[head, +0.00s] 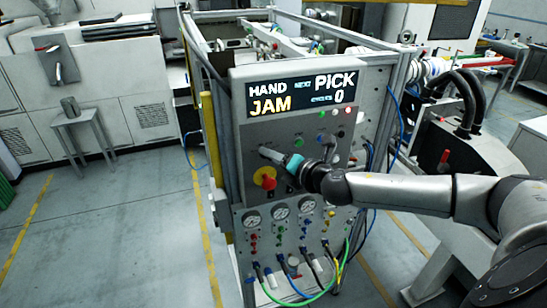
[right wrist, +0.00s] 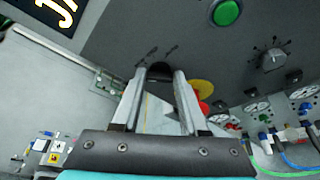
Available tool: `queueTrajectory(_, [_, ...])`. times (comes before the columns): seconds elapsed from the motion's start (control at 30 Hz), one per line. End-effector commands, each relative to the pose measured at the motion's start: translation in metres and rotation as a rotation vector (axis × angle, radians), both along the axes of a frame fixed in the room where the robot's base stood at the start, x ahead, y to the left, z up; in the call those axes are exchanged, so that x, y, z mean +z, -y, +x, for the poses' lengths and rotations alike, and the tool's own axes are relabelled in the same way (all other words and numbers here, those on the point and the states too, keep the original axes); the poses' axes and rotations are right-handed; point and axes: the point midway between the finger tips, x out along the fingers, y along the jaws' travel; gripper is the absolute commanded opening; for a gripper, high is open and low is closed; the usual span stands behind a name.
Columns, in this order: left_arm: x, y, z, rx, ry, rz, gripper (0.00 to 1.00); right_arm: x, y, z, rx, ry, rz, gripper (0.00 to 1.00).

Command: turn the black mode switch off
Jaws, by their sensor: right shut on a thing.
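The black mode switch (right wrist: 161,69) is on the grey control panel, between the fingertips of my right gripper (right wrist: 160,77) in the right wrist view. Only part of its dark knob shows, and I cannot tell which way it points. In the head view my right gripper (head: 266,153) reaches in from the right and its fingers touch the panel's left part, hiding the switch. The gripper is shut on the switch. My left gripper is not in view.
A red emergency button on a yellow disc (head: 264,178) is just below my right fingers. A green button (right wrist: 226,12) and a grey rotary knob (right wrist: 272,58) are nearby. Gauges (head: 280,211) and coloured hoses (head: 322,285) are lower down.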

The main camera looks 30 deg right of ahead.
Motion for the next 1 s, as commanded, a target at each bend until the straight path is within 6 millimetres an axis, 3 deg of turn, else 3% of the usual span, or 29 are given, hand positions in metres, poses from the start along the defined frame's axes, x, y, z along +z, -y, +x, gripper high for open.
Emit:
queueTrajectory(0.5, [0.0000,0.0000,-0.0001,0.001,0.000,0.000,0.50,0.0025,-0.0036,0.0010,-0.001,-0.094,-0.384,0.00])
queueTrajectory(1.0, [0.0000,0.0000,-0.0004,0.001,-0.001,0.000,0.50,0.0024,-0.0051,0.0009,0.002,-0.122,-0.496,0.00])
